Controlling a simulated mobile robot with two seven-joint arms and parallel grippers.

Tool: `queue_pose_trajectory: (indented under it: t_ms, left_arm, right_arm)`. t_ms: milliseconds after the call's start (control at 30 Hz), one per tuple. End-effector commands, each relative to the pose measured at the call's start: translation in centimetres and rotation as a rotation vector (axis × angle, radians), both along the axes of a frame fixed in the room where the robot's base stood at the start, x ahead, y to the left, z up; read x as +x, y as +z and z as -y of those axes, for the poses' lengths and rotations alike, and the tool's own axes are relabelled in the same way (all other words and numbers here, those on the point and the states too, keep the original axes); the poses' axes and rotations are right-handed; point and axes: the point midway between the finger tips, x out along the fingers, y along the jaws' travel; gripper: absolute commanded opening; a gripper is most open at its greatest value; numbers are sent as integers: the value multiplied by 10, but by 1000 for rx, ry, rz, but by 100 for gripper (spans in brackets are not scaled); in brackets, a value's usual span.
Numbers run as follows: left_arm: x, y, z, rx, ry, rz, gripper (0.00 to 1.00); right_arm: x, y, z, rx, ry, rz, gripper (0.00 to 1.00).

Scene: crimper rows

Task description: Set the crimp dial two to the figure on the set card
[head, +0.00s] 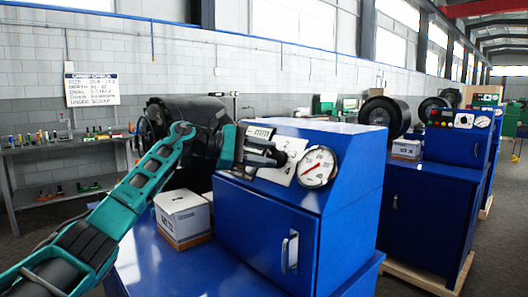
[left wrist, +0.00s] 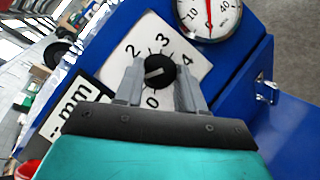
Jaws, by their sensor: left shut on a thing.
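My left gripper (head: 268,157) is at the sloped front panel of the nearest blue crimper (head: 300,235). In the left wrist view its two grey fingers (left wrist: 158,88) are shut on the round black dial knob (left wrist: 159,71), one on each side. The knob's white mark points left and slightly down, between the 0 and the 2. The figures 0, 2, 3 and 4 show on the white dial plate (left wrist: 205,68); the left finger covers the place of the 1. A lettered white wall chart (head: 92,90) hangs at the left; its figures are too small to read surely. My right gripper is out of view.
A round gauge with a red needle (head: 318,167) is right of the dial. A white labelled box (head: 183,217) stands on the blue bench left of the crimper. Another blue crimper (head: 457,140) stands behind at the right. A cluttered workbench (head: 65,146) lines the left wall.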

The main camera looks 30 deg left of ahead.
Motion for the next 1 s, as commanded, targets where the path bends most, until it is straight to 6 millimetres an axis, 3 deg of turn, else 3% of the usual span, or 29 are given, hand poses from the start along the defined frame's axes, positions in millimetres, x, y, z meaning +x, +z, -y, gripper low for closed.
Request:
queue_pose_trajectory:
  t_ms: [400,433,600,667,1000]
  left_arm:
    - [0,1,0,3,-1,5,8]
    - [0,1,0,3,-1,5,42]
    - [0,1,0,3,-1,4,58]
    - [0,1,0,4,-2,3,64]
    - [-3,1,-5,4,-1,2,64]
  right_arm:
    - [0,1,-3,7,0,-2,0]
    - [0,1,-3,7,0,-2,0]
    - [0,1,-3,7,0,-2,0]
    - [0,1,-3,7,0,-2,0]
    - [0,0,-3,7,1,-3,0]
